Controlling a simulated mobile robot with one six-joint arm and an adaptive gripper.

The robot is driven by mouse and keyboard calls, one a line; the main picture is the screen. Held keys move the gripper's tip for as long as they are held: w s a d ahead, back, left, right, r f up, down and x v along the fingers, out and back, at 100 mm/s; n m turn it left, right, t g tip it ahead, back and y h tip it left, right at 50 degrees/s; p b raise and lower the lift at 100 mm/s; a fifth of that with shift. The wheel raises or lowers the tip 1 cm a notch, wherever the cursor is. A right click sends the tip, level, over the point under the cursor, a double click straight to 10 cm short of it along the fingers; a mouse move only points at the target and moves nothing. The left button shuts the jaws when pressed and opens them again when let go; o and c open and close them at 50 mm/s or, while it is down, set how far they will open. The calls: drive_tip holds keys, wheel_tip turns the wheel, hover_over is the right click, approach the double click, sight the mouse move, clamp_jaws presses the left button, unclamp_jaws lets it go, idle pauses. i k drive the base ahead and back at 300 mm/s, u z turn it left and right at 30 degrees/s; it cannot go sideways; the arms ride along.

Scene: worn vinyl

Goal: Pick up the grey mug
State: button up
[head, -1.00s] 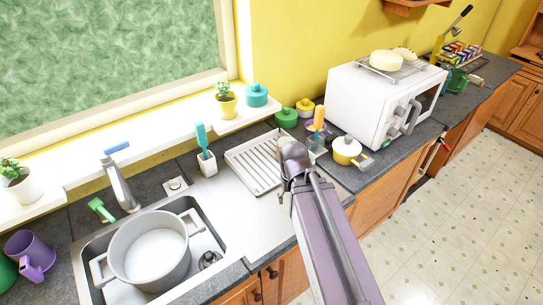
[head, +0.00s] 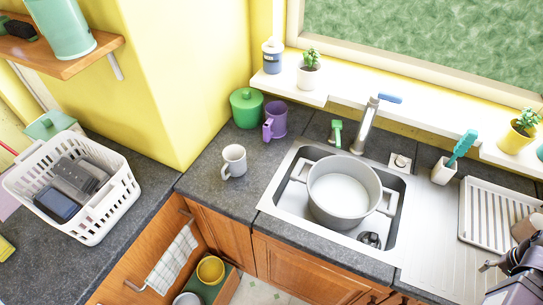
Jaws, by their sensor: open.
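A light grey, nearly white mug (head: 234,161) stands upright on the dark grey counter left of the sink, in the head view. Its handle points to the lower left. My gripper (head: 493,266) is at the right edge of the view, over the drainboard and far to the right of the mug. It is open, and part of it is cut off by the frame edge. Whether a brownish thing beside it touches it, I cannot tell.
A purple mug (head: 276,120) and a green canister (head: 246,108) stand just behind the grey mug. A large pot (head: 343,217) sits in the sink (head: 270,201). A white basket (head: 116,208) holds dark items at left. A drying rack (head: 478,238) is at right. Counter in front of the mug is clear.

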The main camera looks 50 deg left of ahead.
sight(234, 155)
drive_tip(key=u, duration=5.3)
drive_tip(key=i, duration=0.1)
drive_tip(key=z, duration=2.95)
drive_tip(key=k, duration=0.45)
drive_tip(key=z, duration=0.1)
drive_tip(key=i, duration=0.5)
drive_tip(key=u, duration=0.1)
